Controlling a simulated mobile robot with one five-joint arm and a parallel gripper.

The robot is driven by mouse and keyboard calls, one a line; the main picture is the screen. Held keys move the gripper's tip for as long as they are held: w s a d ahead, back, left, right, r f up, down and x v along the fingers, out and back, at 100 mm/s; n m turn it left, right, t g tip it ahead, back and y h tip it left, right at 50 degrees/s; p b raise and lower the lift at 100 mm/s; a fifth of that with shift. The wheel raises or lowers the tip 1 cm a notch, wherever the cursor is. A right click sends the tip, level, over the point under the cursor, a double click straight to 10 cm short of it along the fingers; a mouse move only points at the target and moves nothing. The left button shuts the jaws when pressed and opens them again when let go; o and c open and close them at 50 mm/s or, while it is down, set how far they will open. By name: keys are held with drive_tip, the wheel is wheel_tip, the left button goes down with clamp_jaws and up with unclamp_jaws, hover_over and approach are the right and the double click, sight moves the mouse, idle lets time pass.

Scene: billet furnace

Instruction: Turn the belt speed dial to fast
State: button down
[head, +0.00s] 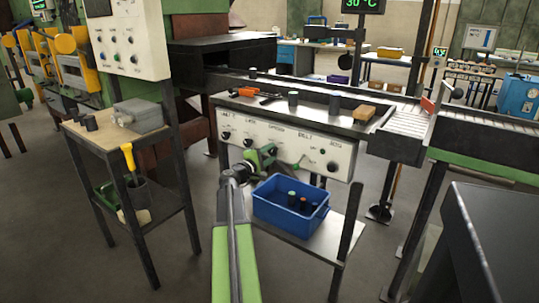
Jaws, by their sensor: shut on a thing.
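A white control panel (312,152) with a row of dark dials and small labels fronts the dark-topped bench in the middle of the head view. The labels are too small to read surely, so I cannot tell by lettering which dial is the belt speed dial. My gripper (271,153) is at the middle of this panel, shut on a dial there. The gripper hides most of that dial, and its pointer direction cannot be seen. Other dials show uncovered to the left (226,135) and to the right (333,167).
A blue bin (290,213) with several cylinders stands on the shelf below the panel. Dark cylinders, an orange-handled tool (247,92) and a brown block (364,113) lie on the bench top. A small cart (165,133) stands left, a roller conveyor (408,123) right.

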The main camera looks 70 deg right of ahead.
drive_tip(key=shift+w+d+r+m, duration=0.1)
drive_tip(key=shift+w+m, duration=0.05)
drive_tip(key=shift+m, duration=0.45)
drive_tip(key=c, duration=0.9)
unclamp_jaws()
drive_tip(key=v, duration=1.7)
drive_tip(key=shift+a, duration=0.3)
